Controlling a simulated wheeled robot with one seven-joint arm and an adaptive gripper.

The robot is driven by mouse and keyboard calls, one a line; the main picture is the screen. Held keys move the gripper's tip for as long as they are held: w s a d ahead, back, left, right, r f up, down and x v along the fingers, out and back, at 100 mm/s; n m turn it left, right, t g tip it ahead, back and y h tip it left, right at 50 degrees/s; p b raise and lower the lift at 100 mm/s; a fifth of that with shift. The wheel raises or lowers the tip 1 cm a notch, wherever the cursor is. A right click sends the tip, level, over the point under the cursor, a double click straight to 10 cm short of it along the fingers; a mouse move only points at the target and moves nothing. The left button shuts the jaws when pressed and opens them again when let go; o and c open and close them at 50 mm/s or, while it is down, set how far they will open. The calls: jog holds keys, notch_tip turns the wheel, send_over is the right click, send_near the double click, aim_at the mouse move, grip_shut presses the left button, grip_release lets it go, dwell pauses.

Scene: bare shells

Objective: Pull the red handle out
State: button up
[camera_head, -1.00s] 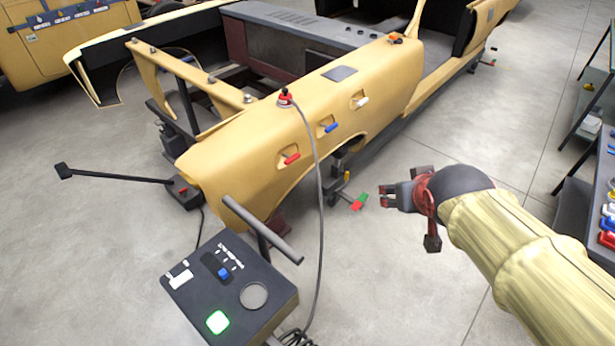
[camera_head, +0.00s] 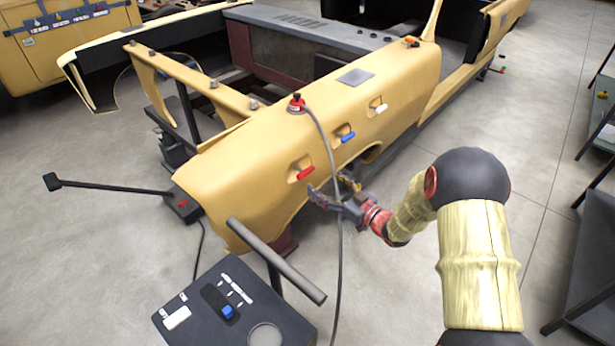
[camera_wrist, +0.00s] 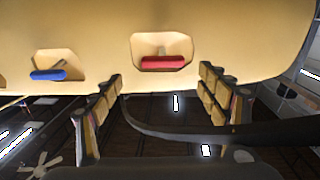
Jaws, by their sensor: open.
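The red handle (camera_head: 305,174) sits in a shallow recess on the side of the yellow car shell (camera_head: 250,160). In the wrist view the red handle (camera_wrist: 163,62) lies level in its recess, ahead of and between my fingers. My gripper (camera_head: 333,190) is open and empty, close to the panel, just below and right of the red handle and apart from it. In the wrist view my gripper (camera_wrist: 160,105) has one finger on each side, with padded inner faces. Whether the fingertips touch the panel cannot be told.
A blue handle (camera_head: 347,137) and a white handle (camera_head: 381,108) sit in recesses farther along the panel. A dark cable (camera_head: 338,265) hangs from a red-based knob past my gripper. A control box (camera_head: 240,310) with a grey bar stands in front. Shelving (camera_head: 590,240) is at right.

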aim_at(308, 173)
jog(key=b+x, duration=0.2)
jog(key=x, duration=0.5)
jog(key=shift+w+a, duration=0.1)
jog(key=shift+a, duration=0.35)
jog(key=shift+c, duration=1.3)
jog(key=c, duration=1.5)
jog(key=shift+o, duration=0.2)
jog(key=shift+r+p+v, duration=0.25)
jog(key=shift+p+v, duration=0.15)
jog(key=shift+v, duration=0.85)
jog(key=shift+f, duration=0.1)
jog(key=o, duration=1.7)
